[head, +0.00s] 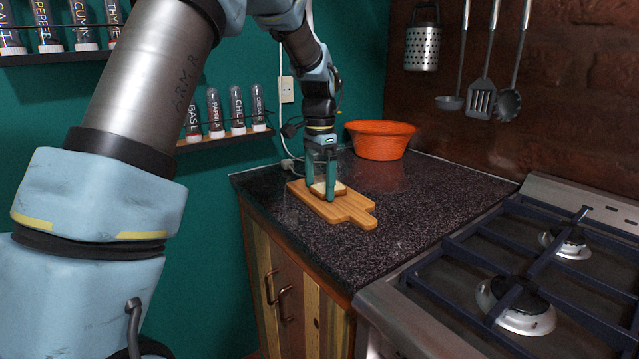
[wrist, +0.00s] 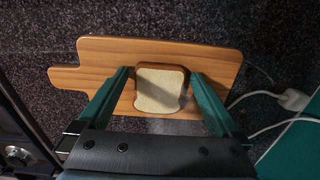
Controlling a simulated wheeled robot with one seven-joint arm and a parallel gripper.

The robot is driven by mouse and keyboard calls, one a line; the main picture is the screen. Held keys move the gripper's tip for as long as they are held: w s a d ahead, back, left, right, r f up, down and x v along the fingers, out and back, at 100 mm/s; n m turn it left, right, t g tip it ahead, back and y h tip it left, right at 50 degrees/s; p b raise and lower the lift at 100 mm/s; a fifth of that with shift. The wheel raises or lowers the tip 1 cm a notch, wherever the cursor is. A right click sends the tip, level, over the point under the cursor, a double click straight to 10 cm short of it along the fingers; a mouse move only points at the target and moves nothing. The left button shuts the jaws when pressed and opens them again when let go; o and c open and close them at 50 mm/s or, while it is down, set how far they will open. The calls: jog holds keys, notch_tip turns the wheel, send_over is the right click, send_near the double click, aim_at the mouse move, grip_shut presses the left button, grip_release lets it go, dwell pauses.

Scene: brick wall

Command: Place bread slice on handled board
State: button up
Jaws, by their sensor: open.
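The bread slice (wrist: 159,89) lies flat on the wooden handled board (wrist: 98,58), near the middle of its broad part in the wrist view. In the head view the bread slice (head: 338,188) shows partly behind my gripper's fingers, on the board (head: 351,210), whose handle points to the front right. My gripper (head: 322,193) points down over the bread. In the wrist view my gripper (wrist: 157,75) is open, with one green finger on each side of the slice. I cannot tell whether the fingers touch the bread.
An orange bowl (head: 380,140) stands behind the board on the dark counter (head: 430,190). A gas stove (head: 540,270) is at the right. A white plug and cable (wrist: 292,99) lie beside the board. A spice rack (head: 222,137) hangs on the green wall. The counter right of the board is clear.

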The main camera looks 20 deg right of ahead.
aim_at(320, 189)
notch_tip(320, 189, up, 12)
jog(key=s+a+f+n, duration=0.1)
jog(key=a+f+n, duration=0.35)
jog(key=a, duration=0.45)
jog(key=s+a+f+n, duration=0.25)
jog(key=a+f, duration=0.25)
jog(key=a, duration=0.5)
jog(key=s+a+f+n+t, duration=0.1)
jog(key=s+a+f+n, duration=0.6)
jog(key=s+a, duration=0.3)
jog(key=shift+s+a+t+b, duration=0.25)
jog(key=shift+a+t+b, duration=0.05)
jog(key=shift+a, duration=0.7)
notch_tip(320, 189, up, 4)
jog(key=p, duration=0.3)
jog(key=shift+f, duration=0.25)
